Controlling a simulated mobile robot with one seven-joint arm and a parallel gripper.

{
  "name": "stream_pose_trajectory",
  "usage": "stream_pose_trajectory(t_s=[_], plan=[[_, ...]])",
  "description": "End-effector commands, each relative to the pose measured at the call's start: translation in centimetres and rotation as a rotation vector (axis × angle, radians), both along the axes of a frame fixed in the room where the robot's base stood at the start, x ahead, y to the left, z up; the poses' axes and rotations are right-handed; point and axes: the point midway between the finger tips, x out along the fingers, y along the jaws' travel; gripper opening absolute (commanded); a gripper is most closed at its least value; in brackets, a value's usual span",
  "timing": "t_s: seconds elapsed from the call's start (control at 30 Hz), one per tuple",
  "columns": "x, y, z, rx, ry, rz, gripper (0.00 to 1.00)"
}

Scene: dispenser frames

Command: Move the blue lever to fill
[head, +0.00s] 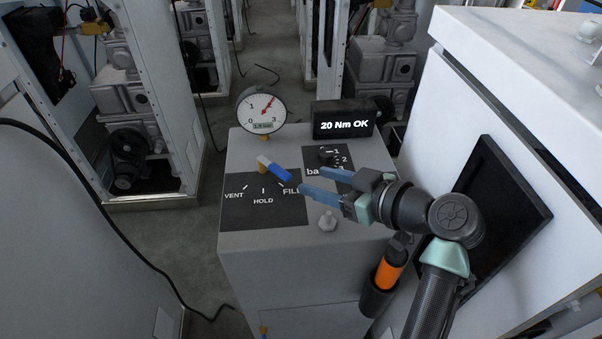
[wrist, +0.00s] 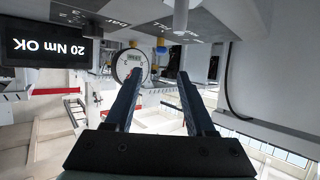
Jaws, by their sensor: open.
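The blue lever (head: 280,173) sits on top of the grey cabinet, on a brass-coloured pivot. Its blue end slants down and right toward the FILL mark on the black plate (head: 262,216), which also reads VENT and HOLD. My gripper (head: 311,179) is open and empty, just right of the lever's blue end, with its fingers pointing left. I see no clear contact between them. In the wrist view my gripper's two fingers (wrist: 160,72) are apart with nothing between them. A small blue patch there may be the lever.
A round gauge (head: 262,111) with a red needle stands behind the lever. A display (head: 343,120) reads "20 Nm OK". An orange-handled tool (head: 389,273) hangs at the cabinet's right side.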

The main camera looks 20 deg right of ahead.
Motion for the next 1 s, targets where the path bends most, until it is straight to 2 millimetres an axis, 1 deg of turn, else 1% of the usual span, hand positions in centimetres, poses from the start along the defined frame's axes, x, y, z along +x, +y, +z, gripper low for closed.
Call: stream_pose_trajectory(t_s=[0.03,0.1,0.2,0.33,0.9,0.97,1.0], plan=[[-0.9,-0.5,0.4,-0.001,-0.001,-0.004,0.55],[-1.9,-0.8,0.9,-0.002,-0.001,-0.001,0.55],[-3.0,-1.3,1.4,-0.001,-0.002,-0.001,0.55],[-3.7,-1.5,1.7,-0.001,0.0,0.0,0.55],[-3.9,-1.6,1.8,-0.001,0.0,0.001,0.55],[-3.4,-1.4,2.1,-0.008,-0.003,-0.007,0.55],[-2.8,-1.1,2.8,-0.018,-0.009,-0.023,0.55]])
